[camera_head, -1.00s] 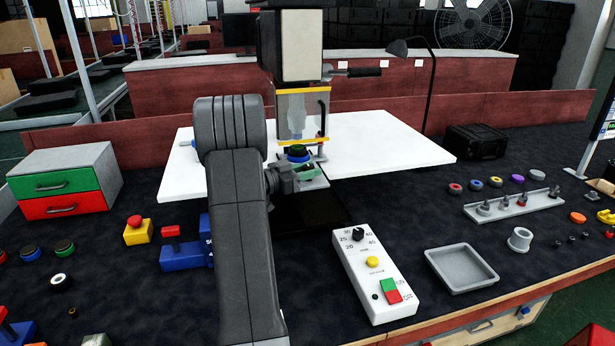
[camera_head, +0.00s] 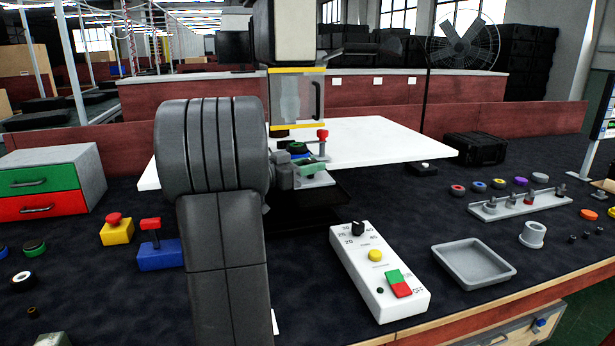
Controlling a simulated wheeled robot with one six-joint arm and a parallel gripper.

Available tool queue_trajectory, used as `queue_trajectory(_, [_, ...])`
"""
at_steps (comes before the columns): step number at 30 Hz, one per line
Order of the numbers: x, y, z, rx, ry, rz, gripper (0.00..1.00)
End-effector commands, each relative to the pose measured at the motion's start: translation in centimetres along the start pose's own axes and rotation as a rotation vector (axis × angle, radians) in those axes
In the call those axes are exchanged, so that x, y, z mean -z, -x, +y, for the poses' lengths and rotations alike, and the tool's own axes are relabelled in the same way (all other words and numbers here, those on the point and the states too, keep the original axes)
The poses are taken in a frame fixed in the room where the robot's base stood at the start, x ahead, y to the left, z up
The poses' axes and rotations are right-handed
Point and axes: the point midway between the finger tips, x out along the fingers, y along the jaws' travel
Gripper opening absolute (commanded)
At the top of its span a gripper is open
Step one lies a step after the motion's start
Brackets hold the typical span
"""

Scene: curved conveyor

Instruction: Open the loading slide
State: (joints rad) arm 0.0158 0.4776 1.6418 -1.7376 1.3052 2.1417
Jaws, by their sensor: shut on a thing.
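The loading slide (camera_head: 318,180) is a small pale plate with a green patch, low in front of the machine (camera_head: 297,98) with the clear, yellow-edged guard. A round green-and-black part with blue below it (camera_head: 298,148) sits just behind the plate. A red knob (camera_head: 322,135) stands on a thin post beside it. My gripper (camera_head: 288,176) is at the slide's left side and shut on it. My arm hides much of the gripper, so the exact grip point cannot be seen.
A white control box (camera_head: 352,262) and a grey tray (camera_head: 473,284) lie on the dark bench at the right. A white board (camera_head: 400,140) lies behind the slide. A drawer unit (camera_head: 90,165) and a blue block with a red handle (camera_head: 160,258) are at the left.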

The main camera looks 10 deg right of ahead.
Motion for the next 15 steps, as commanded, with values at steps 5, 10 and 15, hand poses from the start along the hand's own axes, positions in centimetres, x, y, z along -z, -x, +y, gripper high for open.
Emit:
queue_trajectory(5, [-0.5, 0.4, 1.4, 0.0, -0.003, 0.001, 0.0])
queue_trajectory(10, [-0.4, 0.8, 2.9, 0.0, -0.004, 0.001, 0.0])
queue_trajectory(15, [-0.5, 1.2, 4.6, 0.0, -0.003, 0.0, 0.0])
